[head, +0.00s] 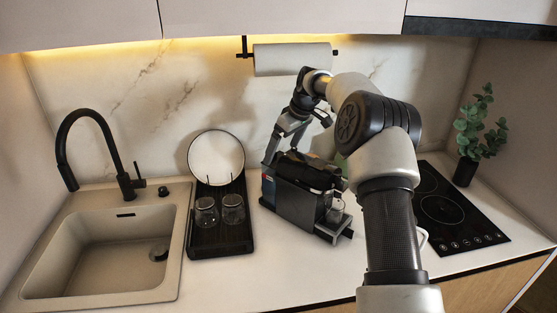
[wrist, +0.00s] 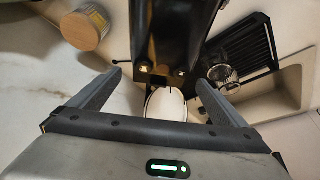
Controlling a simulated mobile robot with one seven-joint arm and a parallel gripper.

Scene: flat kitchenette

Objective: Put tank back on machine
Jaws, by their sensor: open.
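The black coffee machine (head: 292,200) stands on the counter right of the dish rack, with its drip tray toward the front right. My gripper (head: 284,151) is over its rear left side, pointing down. In the wrist view, my gripper (wrist: 159,78) has its two fingers spread wide, beside the machine's dark body (wrist: 168,30). No contact by the fingers is visible. My arm hides part of the machine's far side.
The dish rack (head: 247,226) holds a white plate (head: 216,157) and two glasses (head: 233,208). The sink (head: 105,250) is at left, the hob (head: 443,208) and plant (head: 480,128) at right. A wooden-lidded jar (wrist: 85,29) is near the machine. A paper roll (head: 292,58) hangs above.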

